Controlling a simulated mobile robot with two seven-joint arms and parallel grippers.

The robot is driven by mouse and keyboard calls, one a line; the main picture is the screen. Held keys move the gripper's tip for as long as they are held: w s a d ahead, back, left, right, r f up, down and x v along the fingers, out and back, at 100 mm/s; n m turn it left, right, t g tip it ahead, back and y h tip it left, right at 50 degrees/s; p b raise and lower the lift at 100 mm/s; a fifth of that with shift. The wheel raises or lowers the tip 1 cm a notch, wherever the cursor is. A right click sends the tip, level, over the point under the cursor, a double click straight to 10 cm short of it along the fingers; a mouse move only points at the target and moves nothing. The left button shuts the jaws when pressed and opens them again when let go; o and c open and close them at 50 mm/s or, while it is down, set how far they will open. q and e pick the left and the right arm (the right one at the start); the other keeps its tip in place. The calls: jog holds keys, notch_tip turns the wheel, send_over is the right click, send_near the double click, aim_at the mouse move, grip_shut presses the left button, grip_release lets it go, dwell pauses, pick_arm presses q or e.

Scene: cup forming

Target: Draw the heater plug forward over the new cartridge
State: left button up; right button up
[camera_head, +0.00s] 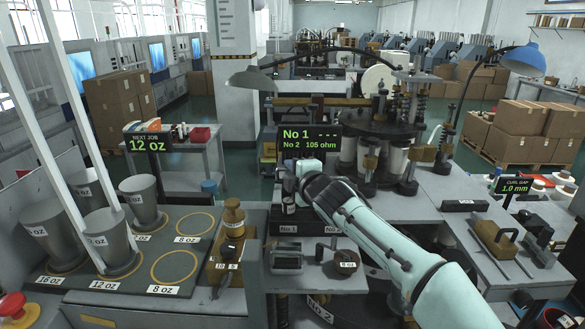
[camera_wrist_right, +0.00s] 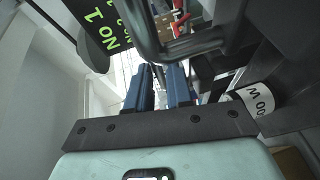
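My right gripper (camera_head: 307,168) reaches to the heater station below the green-lettered display (camera_head: 308,138), which reads "No 1 ---" and "No 2 105 ohm". In the right wrist view its two blue fingers (camera_wrist_right: 160,85) stand close together with a narrow gap. A dark grey curved bar (camera_wrist_right: 185,47), perhaps the plug's handle, crosses at the fingertips; whether it is gripped I cannot tell. A small cylinder with a white label (camera_head: 289,203), perhaps the cartridge, stands left of the gripper. A labelled cylinder ending in "00 W" (camera_wrist_right: 258,98) lies right of the fingers. My left gripper is out of view.
The turret machine (camera_head: 385,135) stands close behind my right arm. A dark disc (camera_head: 346,262) lies on the front bench. A curl gap gauge (camera_head: 510,185) is at right.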

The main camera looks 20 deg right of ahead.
grip_shut()
dwell(1.5)
